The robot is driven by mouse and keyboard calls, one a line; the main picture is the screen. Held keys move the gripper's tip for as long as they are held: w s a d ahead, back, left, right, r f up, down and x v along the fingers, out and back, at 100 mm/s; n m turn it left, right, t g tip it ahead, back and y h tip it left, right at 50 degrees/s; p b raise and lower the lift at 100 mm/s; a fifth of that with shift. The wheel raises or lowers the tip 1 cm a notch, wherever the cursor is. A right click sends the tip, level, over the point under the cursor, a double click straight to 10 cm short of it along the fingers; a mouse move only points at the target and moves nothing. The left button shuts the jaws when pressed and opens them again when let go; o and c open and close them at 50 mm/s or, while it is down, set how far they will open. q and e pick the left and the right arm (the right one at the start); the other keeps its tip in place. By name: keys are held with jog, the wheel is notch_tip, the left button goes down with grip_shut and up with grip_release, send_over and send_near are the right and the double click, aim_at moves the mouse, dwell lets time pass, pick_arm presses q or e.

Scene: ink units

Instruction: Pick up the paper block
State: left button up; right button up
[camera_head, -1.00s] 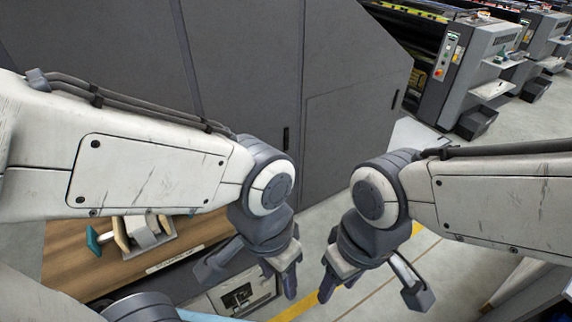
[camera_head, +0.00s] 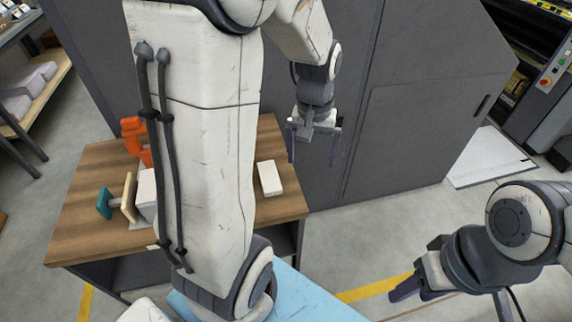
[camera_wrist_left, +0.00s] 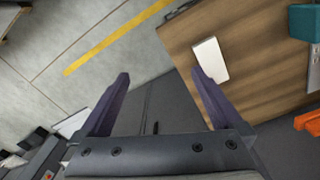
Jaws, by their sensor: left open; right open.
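The paper block looks like a small white block (camera_head: 269,178) lying on the wooden table (camera_head: 85,225), near its right edge. In the left wrist view the block (camera_wrist_left: 210,60) lies near the table edge, just beyond the right fingertip. My left gripper (camera_head: 313,150) is open and empty, to the right of the block in the head view and apart from it. Its two fingers (camera_wrist_left: 161,76) are spread in the wrist view. My right gripper (camera_head: 412,287) is open and empty at the lower right, over the floor and away from the table.
An orange tool (camera_head: 135,140) and a teal-handled tool (camera_head: 104,203) are on the table's left part, partly behind my left arm. A large grey cabinet (camera_head: 410,120) stands behind and to the right. A white panel (camera_head: 488,158) lies on the floor.

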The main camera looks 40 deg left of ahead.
pick_arm(q)
jog(key=a+f+n, duration=0.4)
jog(key=a+n, duration=0.1)
jog(key=a, duration=0.8)
send_over(269, 175)
notch_tip(269, 175, down, 4)
jog(key=shift+a+f+b, duration=0.1)
jog(key=shift+f+b, duration=0.15)
jog(key=shift+b, duration=0.2)
jog(key=f, duration=0.5)
jog(key=shift+d+f, duration=0.2)
jog(key=shift+f, duration=0.2)
jog(key=c, duration=1.5)
